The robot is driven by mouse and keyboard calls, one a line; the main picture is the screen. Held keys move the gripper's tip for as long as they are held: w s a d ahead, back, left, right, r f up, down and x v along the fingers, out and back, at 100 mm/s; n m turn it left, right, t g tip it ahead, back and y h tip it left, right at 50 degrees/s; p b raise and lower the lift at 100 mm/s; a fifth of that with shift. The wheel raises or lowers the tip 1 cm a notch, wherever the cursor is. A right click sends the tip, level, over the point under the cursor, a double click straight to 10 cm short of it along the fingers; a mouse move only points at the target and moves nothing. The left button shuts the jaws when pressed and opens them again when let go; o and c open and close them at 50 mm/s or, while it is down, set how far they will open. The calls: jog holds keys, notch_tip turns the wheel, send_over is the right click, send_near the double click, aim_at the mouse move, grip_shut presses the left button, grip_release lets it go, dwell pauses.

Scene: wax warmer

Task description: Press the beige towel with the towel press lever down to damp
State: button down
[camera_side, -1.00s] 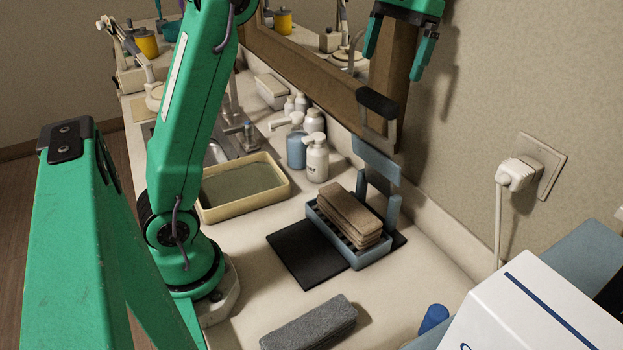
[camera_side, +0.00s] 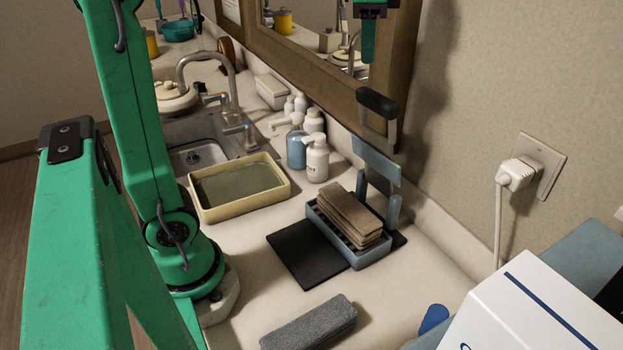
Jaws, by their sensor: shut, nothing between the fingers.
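The beige towel (camera_side: 350,215) lies folded in several layers in the blue slatted tray of the towel press (camera_side: 372,258), at the middle right of the counter. The press lever (camera_side: 377,104) stands raised behind the towel, with a dark handle at its top and a blue plate (camera_side: 376,160) below it. The plate is apart from the towel. My gripper (camera_side: 368,55) is at the top edge of the side view, above the lever handle and apart from it. It is shut and empty, and its upper part is cut off by the frame.
A black mat (camera_side: 307,253) lies left of the press. A grey folded cloth (camera_side: 309,322) is in front. A yellow basin (camera_side: 240,187), pump bottles (camera_side: 316,158), a mirror frame (camera_side: 335,92) and a white box (camera_side: 540,305) surround the area.

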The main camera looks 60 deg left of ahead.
jog(key=s+f+m+t, duration=0.1)
jog(key=s+m+t, duration=0.3)
jog(key=s+m, duration=0.4)
jog(key=shift+s+d+m, duration=0.25)
jog(key=shift+d+m, duration=0.1)
jog(key=shift+m, duration=0.75)
jog(key=shift+f, duration=0.15)
jog(key=w+f, duration=0.8)
jog(key=shift+w+a, duration=0.2)
jog(key=shift+a, duration=0.15)
